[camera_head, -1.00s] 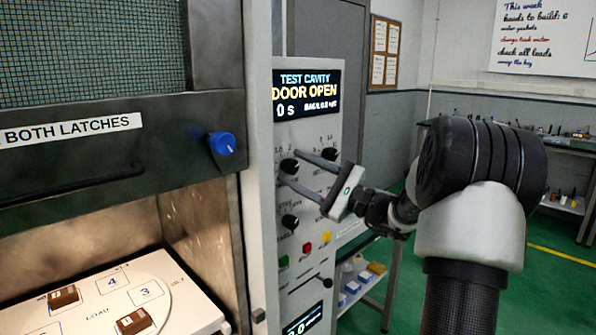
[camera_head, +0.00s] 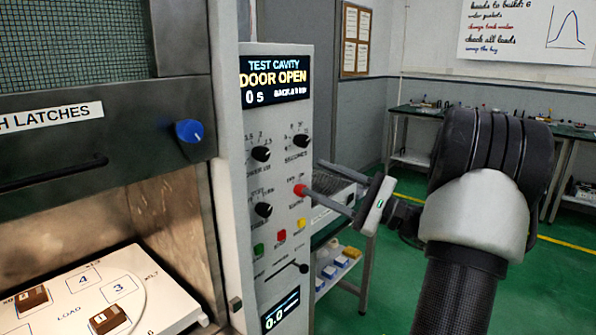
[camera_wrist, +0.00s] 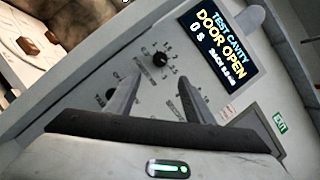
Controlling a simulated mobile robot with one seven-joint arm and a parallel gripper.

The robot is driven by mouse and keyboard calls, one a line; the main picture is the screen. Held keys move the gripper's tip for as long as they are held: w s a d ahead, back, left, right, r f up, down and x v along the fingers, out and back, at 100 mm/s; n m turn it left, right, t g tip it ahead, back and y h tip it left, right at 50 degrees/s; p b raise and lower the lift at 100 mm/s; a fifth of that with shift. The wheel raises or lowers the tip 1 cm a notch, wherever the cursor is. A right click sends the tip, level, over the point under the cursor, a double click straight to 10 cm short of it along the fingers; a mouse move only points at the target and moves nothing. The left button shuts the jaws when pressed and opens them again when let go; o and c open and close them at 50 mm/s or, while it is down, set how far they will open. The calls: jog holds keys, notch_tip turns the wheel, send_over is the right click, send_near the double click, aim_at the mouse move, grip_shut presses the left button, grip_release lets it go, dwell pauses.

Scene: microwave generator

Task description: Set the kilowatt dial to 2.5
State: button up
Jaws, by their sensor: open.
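The kilowatt dial (camera_head: 261,154) is the black upper-left knob on the pale control panel, below the display. Its pointer setting is too small to read. My gripper (camera_head: 312,177) is open and empty, right of and a little below this dial, apart from it. In the wrist view, my open fingers (camera_wrist: 157,83) point at the panel. A black knob, apparently the kilowatt dial (camera_wrist: 160,59), shows beyond the gap between them and is untouched.
The seconds knob (camera_head: 300,141) is right of the dial; another black knob (camera_head: 263,210) is below. Green (camera_head: 258,250), red (camera_head: 281,236) and yellow (camera_head: 301,223) buttons sit lower. The display (camera_head: 275,77) reads DOOR OPEN.

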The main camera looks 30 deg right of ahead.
jog(key=shift+v, duration=1.75)
